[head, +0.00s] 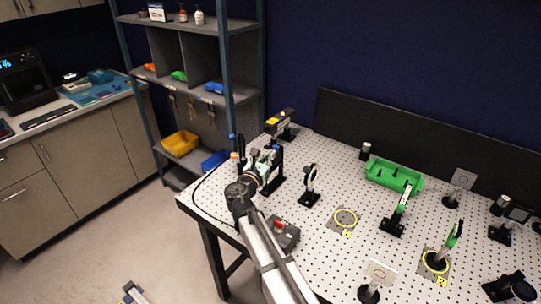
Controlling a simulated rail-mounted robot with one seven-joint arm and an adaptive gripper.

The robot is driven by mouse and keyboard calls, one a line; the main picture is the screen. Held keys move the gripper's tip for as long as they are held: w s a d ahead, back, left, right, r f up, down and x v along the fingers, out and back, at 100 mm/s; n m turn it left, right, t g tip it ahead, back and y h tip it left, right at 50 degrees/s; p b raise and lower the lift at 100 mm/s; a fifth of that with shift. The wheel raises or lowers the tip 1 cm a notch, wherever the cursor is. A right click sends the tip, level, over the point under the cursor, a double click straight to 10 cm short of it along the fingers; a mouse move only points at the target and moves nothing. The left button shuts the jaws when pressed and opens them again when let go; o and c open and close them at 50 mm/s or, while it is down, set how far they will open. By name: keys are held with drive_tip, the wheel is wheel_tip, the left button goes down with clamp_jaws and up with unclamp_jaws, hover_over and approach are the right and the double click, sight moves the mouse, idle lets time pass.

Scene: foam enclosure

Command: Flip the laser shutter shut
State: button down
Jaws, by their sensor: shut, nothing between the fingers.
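The laser (280,122), a black housing with a yellow label, stands at the back left corner of the perforated optical table. A black upright mount (277,183) stands in front of it, partly hidden by my gripper; it looks like the shutter, but I cannot tell whether its flap is up or down. My gripper (269,156) is shut and empty at the upper part of this mount. I cannot tell whether the fingers touch it.
A round black-framed optic (311,182) stands just right of the mount. A grey box with a red switch (281,232) lies beside my arm. A green tray (394,177) and several post-mounted optics stand farther right. Shelves (190,90) rise behind the table's left end.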

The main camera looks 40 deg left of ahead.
drive_tip(key=s+d+b, duration=0.2)
drive_tip(key=s+b, duration=0.1)
drive_tip(key=s, duration=0.9)
drive_tip(key=shift+s, duration=0.15)
drive_tip(key=shift+d, duration=0.1)
